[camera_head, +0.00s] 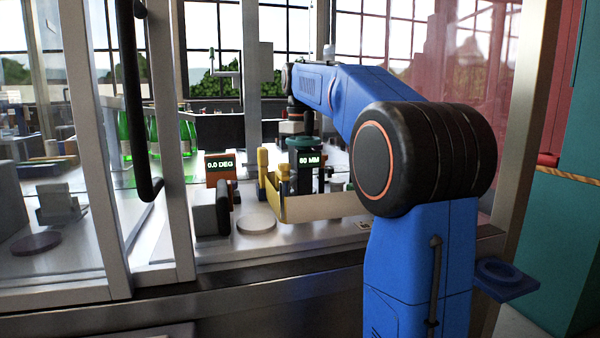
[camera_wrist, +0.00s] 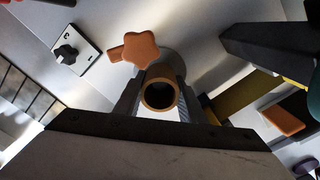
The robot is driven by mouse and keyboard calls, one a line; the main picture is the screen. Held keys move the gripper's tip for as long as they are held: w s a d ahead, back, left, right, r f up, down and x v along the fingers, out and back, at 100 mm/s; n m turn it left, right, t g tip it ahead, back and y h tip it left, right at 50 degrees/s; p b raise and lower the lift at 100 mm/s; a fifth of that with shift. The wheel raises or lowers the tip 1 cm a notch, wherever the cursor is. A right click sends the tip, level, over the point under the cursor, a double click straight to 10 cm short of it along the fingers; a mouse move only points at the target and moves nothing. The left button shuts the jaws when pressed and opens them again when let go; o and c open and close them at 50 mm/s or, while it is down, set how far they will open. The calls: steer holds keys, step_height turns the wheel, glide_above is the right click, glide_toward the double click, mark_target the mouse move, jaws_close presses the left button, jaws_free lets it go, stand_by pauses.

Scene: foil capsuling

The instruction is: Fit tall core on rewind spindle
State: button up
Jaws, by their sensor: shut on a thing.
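In the wrist view, a brown tube-shaped core (camera_wrist: 160,108) is seen end-on, with its dark bore facing the camera. My gripper (camera_wrist: 160,96) is shut on it, one finger on each side. An orange star-shaped knob (camera_wrist: 140,47) and a grey round part lie just beyond the core. I cannot make out the rewind spindle for sure; the core and fingers may hide it. In the head view, my arm reaches over the bench towards a dark green unit reading "60 MM" (camera_head: 307,161), and the core cannot be made out there.
A black knob on a white plate (camera_wrist: 66,53) is at the upper left of the wrist view. In the head view, a cream-yellow tray (camera_head: 320,206) and a "0.0 DEG" display (camera_head: 220,165) stand close by. Green bottles (camera_head: 186,135) are further back. Upright frame posts (camera_head: 176,120) stand in front.

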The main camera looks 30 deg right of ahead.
steer(key=shift+f, duration=0.5)
stand_by(0.7)
steer(key=o, duration=1.1)
step_height(320, 180, up, 12)
